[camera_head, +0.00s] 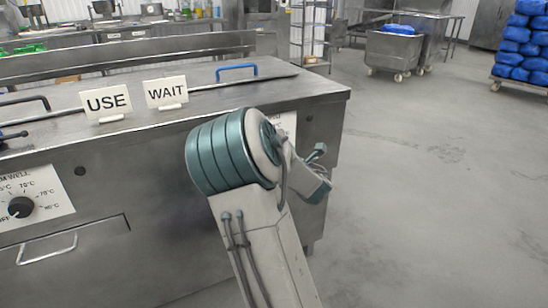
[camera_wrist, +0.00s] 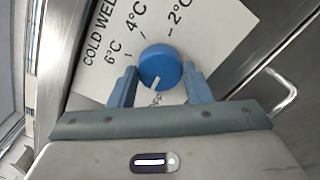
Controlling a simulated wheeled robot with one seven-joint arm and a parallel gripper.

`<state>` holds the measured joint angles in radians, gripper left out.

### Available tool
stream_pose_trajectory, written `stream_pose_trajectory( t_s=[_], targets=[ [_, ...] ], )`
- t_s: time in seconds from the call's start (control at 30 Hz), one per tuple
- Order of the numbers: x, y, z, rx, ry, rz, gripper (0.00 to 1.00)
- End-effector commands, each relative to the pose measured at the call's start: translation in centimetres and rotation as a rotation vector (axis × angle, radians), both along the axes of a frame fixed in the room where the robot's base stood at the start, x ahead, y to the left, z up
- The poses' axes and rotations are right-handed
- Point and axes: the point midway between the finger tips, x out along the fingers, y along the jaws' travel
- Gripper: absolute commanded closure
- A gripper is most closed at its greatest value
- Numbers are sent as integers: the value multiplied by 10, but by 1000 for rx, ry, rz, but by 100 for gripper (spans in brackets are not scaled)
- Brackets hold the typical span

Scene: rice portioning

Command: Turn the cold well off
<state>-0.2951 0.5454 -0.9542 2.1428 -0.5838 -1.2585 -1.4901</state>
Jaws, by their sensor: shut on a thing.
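The knob's white pointer faces down toward my gripper, beside a small label that is partly hidden and hard to read. My gripper (camera_wrist: 159,72) is shut on the knob, one finger on each side. In the head view, my arm hides the gripper and the knob; only a corner of the white plate (camera_head: 289,122) shows.
A black warm well knob (camera_head: 21,207) is on the left of the counter front (camera_head: 150,215), above a drawer handle (camera_head: 47,249). USE (camera_head: 106,101) and WAIT (camera_head: 166,92) signs stand on top, near a blue handle (camera_head: 237,69).

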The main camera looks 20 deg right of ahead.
Motion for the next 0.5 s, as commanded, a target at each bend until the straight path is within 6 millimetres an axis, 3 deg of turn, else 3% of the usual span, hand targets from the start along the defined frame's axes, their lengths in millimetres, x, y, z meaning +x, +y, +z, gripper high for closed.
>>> stream_pose_trajectory(
  t_s=[0.5],
  targets=[
    [0,1,-2,-351,-13,3,78]
  ],
)
